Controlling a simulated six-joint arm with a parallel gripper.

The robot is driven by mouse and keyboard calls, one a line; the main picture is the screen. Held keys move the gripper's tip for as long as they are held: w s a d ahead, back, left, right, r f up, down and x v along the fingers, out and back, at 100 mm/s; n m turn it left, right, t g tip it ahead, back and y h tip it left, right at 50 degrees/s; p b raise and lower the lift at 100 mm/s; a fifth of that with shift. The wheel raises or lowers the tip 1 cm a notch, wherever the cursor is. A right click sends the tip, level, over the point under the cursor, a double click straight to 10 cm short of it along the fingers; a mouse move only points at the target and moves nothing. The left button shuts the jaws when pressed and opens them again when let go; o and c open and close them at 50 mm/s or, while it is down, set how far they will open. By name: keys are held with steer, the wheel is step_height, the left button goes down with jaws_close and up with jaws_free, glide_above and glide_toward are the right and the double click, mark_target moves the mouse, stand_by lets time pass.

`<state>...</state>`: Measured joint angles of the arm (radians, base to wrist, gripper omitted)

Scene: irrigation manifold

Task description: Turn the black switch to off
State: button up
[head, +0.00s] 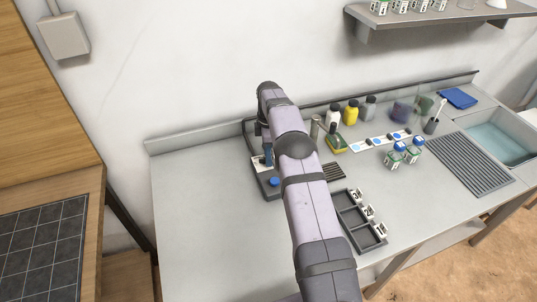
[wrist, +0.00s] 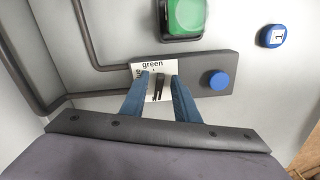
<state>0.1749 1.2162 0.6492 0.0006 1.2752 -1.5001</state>
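The black switch (wrist: 160,84) is a small dark lever on a white label reading "green" in the wrist view. The label sits on a dark grey control box (wrist: 205,88), which also has a round blue knob (wrist: 219,80). My gripper (wrist: 160,80) has its two blue fingers apart, one on each side of the switch, with gaps showing; I cannot tell how far above it they are. In the head view the box (head: 268,190) and its blue knob (head: 274,182) show, but my arm hides part of it and the switch is not discernible.
A grey pipe (wrist: 95,40) bends beside the box in the wrist view, with a green-topped item (wrist: 186,15) beyond. A dark compartment tray (head: 349,212), capped bottles (head: 393,158) and a drain grate (head: 470,163) are right of my arm. The left counter (head: 205,220) is clear.

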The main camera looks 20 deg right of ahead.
steer(key=shift+r+b, duration=0.75)
steer(key=shift+r, duration=2.95)
steer(key=shift+s+a+r, duration=0.15)
steer(key=shift+a+r, duration=0.05)
steer(key=s+a+m, duration=0.3)
steer(key=s+m, duration=0.2)
steer(key=s, duration=0.7)
steer(key=s+a+f+m, duration=0.1)
steer(key=s+a+m, duration=0.2)
steer(key=s, duration=0.9)
steer(key=s+a+m, duration=0.4)
steer(key=s+m, duration=0.3)
steer(key=s, duration=0.5)
steer(key=shift+f, duration=0.25)
